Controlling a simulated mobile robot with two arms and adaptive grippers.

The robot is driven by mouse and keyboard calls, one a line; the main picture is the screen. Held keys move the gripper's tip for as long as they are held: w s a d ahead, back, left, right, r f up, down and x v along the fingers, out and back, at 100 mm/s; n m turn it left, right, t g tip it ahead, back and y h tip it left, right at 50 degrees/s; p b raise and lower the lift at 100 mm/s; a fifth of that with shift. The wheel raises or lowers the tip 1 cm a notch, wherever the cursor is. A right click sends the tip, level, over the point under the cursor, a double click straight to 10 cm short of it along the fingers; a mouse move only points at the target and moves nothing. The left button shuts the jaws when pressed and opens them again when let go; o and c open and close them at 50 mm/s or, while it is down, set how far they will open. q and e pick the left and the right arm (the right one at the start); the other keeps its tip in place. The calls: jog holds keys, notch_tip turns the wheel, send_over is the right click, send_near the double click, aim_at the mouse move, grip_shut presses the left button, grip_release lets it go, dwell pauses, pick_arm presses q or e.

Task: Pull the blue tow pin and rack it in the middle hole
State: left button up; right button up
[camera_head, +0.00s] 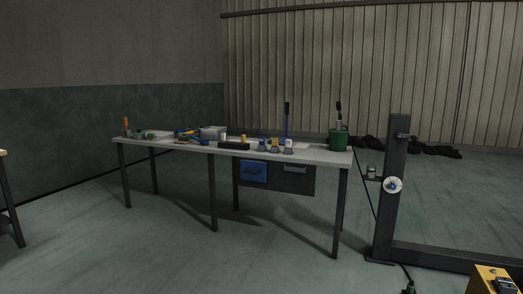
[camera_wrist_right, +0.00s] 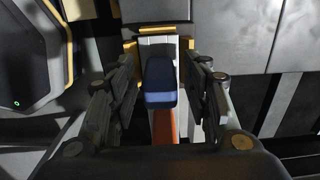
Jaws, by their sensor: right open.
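My right gripper (camera_wrist_right: 160,47) shows in the right wrist view with its two fingers apart. A dark blue block (camera_wrist_right: 160,80) with rounded corners and a lighter blue lower band lies between the fingers. I cannot tell whether it is the tow pin or whether a finger touches it. An orange-red strip (camera_wrist_right: 164,128) shows just below it. Neither gripper is in the head view. There, a blue upright shaft with a dark top (camera_head: 287,117) stands at the workbench; I cannot tell what it is. I cannot make out a rack with holes.
A long workbench (camera_head: 325,156) carries small tools, a grey box (camera_head: 213,132) and a green pot (camera_head: 338,141). The floor in front is mostly clear.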

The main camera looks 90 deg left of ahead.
dwell(0.9)
grip_shut()
